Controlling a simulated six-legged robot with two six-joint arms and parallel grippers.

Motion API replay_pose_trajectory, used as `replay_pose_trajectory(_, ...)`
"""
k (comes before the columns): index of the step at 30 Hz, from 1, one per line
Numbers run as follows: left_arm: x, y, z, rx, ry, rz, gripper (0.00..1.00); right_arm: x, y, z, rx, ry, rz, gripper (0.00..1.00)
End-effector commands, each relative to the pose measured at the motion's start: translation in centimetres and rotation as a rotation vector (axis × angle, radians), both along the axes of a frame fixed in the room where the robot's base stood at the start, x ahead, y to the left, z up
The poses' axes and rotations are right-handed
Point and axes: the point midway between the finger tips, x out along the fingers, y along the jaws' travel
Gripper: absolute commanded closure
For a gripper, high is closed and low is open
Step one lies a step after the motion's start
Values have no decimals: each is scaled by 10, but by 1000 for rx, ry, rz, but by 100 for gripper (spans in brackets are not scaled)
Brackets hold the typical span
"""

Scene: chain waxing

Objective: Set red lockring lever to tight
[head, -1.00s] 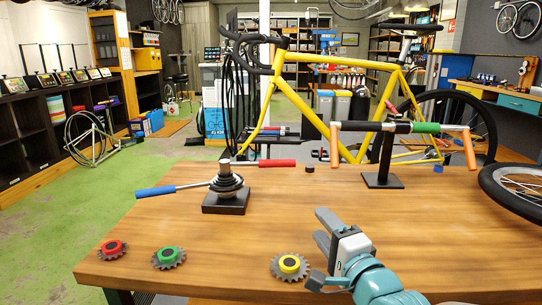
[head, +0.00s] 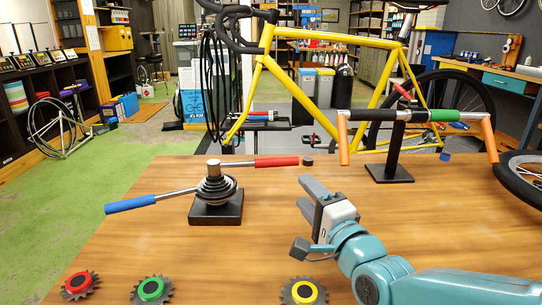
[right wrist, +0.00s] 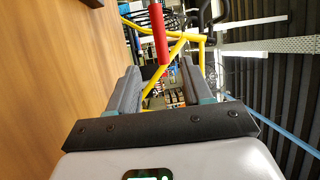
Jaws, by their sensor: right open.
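The red lockring lever (head: 277,161) sticks out to the right from the dark stepped lockring stack (head: 216,187) on its black base (head: 215,211). A blue-handled lever (head: 131,204) sticks out to the left from the same stack. My right gripper (head: 308,197) is open and empty, to the right of and nearer than the red lever's tip, apart from it. In the right wrist view the red lever (right wrist: 158,35) shows upright, beyond and between the two open fingers (right wrist: 160,82). My left gripper is in no view.
Red (head: 78,285), green (head: 151,289) and yellow (head: 303,291) sprocket pieces lie along the wooden table's (head: 240,265) front. A black stand (head: 390,173) with orange-handled levers is at the back right. A wheel (head: 522,180) is at the right edge.

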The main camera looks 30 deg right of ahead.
Motion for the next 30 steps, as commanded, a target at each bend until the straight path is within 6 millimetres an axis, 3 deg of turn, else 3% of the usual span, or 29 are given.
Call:
replay_pose_trajectory(5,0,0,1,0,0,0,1,29,0,3,0,1,2,50)
replay_pose_trajectory(18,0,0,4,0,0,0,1,128,-1,12,0,0,1,50)
replay_pose_trajectory(24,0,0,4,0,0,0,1,151,-3,15,0,-1,1,50)
replay_pose_trajectory(30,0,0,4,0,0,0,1,155,-3,15,0,0,1,50)
